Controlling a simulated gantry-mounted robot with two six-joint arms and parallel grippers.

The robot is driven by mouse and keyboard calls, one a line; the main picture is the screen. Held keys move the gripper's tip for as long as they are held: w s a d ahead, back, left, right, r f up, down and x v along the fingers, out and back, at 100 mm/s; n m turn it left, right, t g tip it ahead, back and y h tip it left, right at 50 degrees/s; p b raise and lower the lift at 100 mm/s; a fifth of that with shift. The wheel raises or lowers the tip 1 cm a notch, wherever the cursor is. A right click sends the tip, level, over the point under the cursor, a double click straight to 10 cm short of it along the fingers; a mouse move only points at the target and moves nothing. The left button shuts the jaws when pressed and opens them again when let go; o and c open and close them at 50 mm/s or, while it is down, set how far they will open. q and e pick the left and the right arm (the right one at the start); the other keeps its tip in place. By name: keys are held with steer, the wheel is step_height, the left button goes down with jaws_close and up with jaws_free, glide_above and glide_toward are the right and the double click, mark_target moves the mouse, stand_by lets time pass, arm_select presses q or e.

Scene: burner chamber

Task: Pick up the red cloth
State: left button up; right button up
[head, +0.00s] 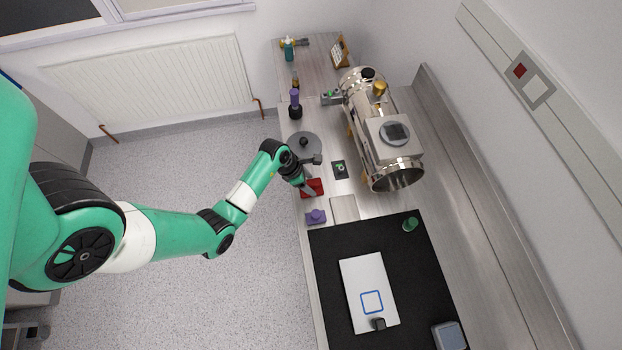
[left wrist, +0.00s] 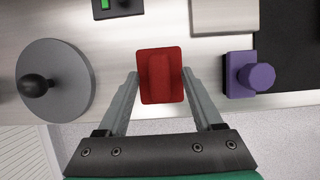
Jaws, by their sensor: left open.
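The red cloth (left wrist: 161,76) is a small red block-like piece with a raised middle ridge, lying on the metal bench. In the head view the red cloth (head: 313,187) shows near the bench's left edge, partly behind my gripper. My left gripper (left wrist: 160,80) is open, with one finger on each side of the cloth's near part. A gap shows between the cloth and each finger. In the head view my left gripper (head: 307,184) is right at the cloth. My right gripper is in neither view.
A grey disc with a black knob (left wrist: 54,80) lies left of the cloth, and a purple knobbed block (left wrist: 250,75) lies right. A small black device with a green part (head: 340,169) is close by. The steel chamber (head: 381,130) stands behind. A black mat (head: 330,245) covers the near bench.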

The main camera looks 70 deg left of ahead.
arm_select(q)
steer(key=shift+c, duration=0.3)
jaws_close()
steer(key=shift+r, duration=0.15)
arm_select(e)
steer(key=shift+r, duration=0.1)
